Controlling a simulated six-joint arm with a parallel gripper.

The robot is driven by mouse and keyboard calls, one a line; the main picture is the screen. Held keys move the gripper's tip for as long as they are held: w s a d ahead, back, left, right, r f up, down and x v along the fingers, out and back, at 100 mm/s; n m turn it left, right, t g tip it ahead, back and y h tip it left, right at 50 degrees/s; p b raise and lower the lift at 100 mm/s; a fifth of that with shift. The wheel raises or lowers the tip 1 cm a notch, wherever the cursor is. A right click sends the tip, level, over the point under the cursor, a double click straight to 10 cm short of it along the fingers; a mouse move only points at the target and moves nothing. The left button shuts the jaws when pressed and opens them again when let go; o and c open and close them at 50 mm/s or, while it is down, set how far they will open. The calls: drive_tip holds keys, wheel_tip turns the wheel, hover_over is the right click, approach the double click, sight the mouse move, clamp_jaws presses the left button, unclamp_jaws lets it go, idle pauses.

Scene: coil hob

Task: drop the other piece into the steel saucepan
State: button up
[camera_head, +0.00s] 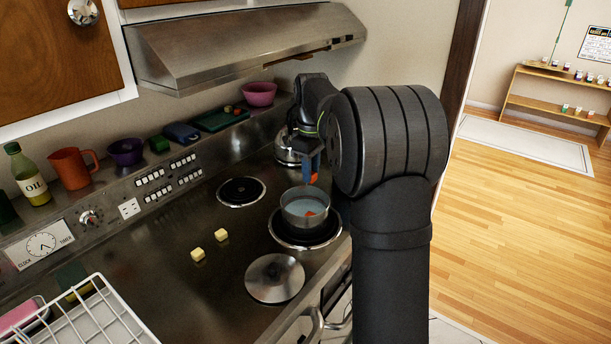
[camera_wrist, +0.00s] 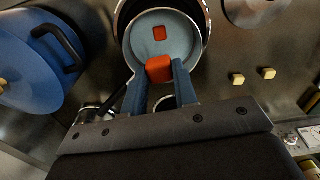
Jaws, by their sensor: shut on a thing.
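The steel saucepan (camera_head: 291,222) stands on a coil burner; it also shows in the wrist view (camera_wrist: 133,48). One orange-red piece (camera_head: 309,213) lies inside it, seen in the wrist view too (camera_wrist: 159,33). My gripper (camera_head: 312,172) is shut on another orange-red piece (camera_wrist: 159,69), held between the fingertips. In the head view this held piece (camera_head: 314,178) is above the pan, towards its far side. In the wrist view it overlaps the pan's near rim. My arm hides part of the hob to the right.
Two pale yellow cubes (camera_head: 221,235) lie on the hob left of the pan. A round steel lid (camera_head: 275,278) lies in front. A steel kettle (camera_head: 287,147) stands behind, near my gripper. A large blue pot (camera_wrist: 30,70) is beside the saucepan in the wrist view. An empty burner (camera_head: 241,191) is left.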

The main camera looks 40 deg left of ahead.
drive_tip(key=shift+f, duration=2.65)
drive_tip(key=o, duration=1)
wheel_tip(320, 180, up, 18)
drive_tip(key=shift+f, duration=0.25)
drive_tip(key=shift+f, duration=0.15)
wheel_tip(320, 180, down, 15)
drive_tip(key=shift+f, duration=0.15)
